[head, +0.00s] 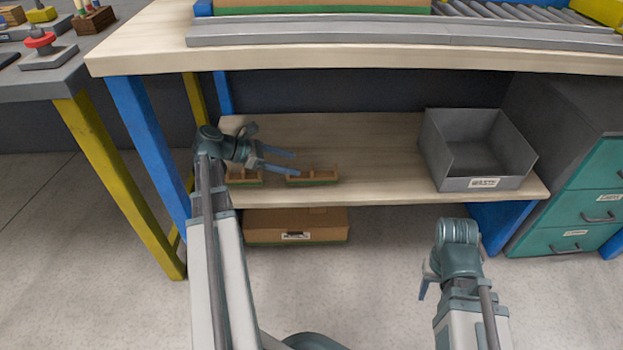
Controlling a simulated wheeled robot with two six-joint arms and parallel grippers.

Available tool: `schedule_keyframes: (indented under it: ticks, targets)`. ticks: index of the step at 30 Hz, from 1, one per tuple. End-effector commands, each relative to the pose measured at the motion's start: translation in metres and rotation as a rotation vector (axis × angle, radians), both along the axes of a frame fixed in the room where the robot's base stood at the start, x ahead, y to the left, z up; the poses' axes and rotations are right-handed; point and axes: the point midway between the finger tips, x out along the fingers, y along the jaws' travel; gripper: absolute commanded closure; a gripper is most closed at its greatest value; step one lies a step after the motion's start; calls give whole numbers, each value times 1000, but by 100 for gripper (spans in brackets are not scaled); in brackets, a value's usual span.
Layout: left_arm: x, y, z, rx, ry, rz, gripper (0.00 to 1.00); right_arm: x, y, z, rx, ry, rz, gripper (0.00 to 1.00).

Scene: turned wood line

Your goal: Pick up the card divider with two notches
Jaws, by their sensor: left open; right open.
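Two small brown card dividers with green lower edges sit on the lower wooden shelf. The right divider (312,178) is in fuller view, with raised parts along its top; its notches are too small to count surely. The left divider (244,180) is partly hidden by my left arm and gripper. My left gripper (293,162) is open and empty, pointing right, in the picture just above and between the dividers; I cannot tell its height over the shelf. My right gripper (423,290) is open and empty, low in front of the shelf, far from both dividers.
The lower shelf (375,150) is clear between the dividers and a grey waste bin (485,183). The thick bench top (350,58) overhangs the shelf. A blue leg (150,140) stands left. A cardboard box (295,228) sits beneath the shelf. A drawer cabinet (580,190) stands right.

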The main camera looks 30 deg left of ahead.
Motion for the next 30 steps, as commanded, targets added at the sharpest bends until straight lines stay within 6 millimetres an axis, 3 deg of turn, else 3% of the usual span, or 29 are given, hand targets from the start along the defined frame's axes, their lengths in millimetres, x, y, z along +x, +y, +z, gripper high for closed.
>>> schedule_keyframes:
  ticks: [7,15,23,30]
  targets:
    - [5,-8,-5,0,0,0,24,0,0,-5,0,0,0,50]
    - [27,-34,-23,0,0,-1,24,0,0,-23,1,-2,0,50]
    - [30,-37,-22,0,0,1,24,0,0,-22,1,-2,0,50]
    - [30,-37,-22,0,0,1,66,0,0,-22,1,-2,0,50]
